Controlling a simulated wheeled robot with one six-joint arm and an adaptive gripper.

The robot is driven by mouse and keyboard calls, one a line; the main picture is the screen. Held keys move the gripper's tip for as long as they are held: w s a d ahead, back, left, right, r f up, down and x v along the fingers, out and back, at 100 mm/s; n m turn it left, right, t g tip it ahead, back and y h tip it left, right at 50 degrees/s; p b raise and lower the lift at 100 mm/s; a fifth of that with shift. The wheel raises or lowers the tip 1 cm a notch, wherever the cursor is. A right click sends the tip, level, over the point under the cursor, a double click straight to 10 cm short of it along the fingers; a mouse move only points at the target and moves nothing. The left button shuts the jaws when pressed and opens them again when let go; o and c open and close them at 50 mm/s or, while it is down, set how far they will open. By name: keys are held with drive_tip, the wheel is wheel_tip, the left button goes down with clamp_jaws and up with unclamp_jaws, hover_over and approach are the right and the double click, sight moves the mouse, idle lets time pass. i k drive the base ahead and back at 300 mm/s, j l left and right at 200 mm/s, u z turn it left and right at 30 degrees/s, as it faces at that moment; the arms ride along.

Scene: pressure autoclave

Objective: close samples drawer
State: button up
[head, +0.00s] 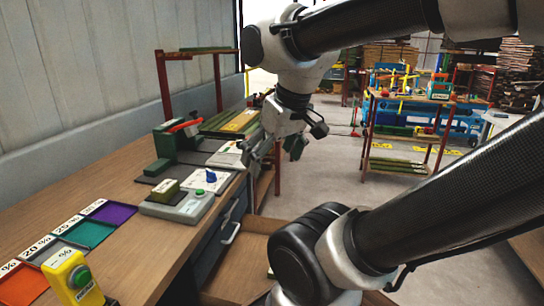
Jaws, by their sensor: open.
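An open drawer (236,262) with a bare wooden-brown inside juts out from under the bench at the bottom centre. My arm hides its right part, and no label on it can be read, so I cannot tell if it is the samples drawer. A grey drawer front with a pale bar handle (231,234) is in the bench side just above and left of it. My gripper (275,154) is open and empty, pointing down beside the bench's right edge, beyond the open drawer and higher than it.
The wooden bench (140,245) carries coloured trays (86,232), a yellow button box (72,277), a grey box with a green button (178,205) and a green device with a red lever (178,137). A red-framed shelf (400,165) stands behind. Grey floor lies between.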

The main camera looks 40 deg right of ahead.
sight(239, 274)
drive_tip(key=k+l+z, duration=0.25)
drive_tip(key=z, duration=0.15)
drive_tip(key=k+l+z, duration=0.4)
drive_tip(key=i+j, duration=0.05)
drive_tip(key=i, duration=0.05)
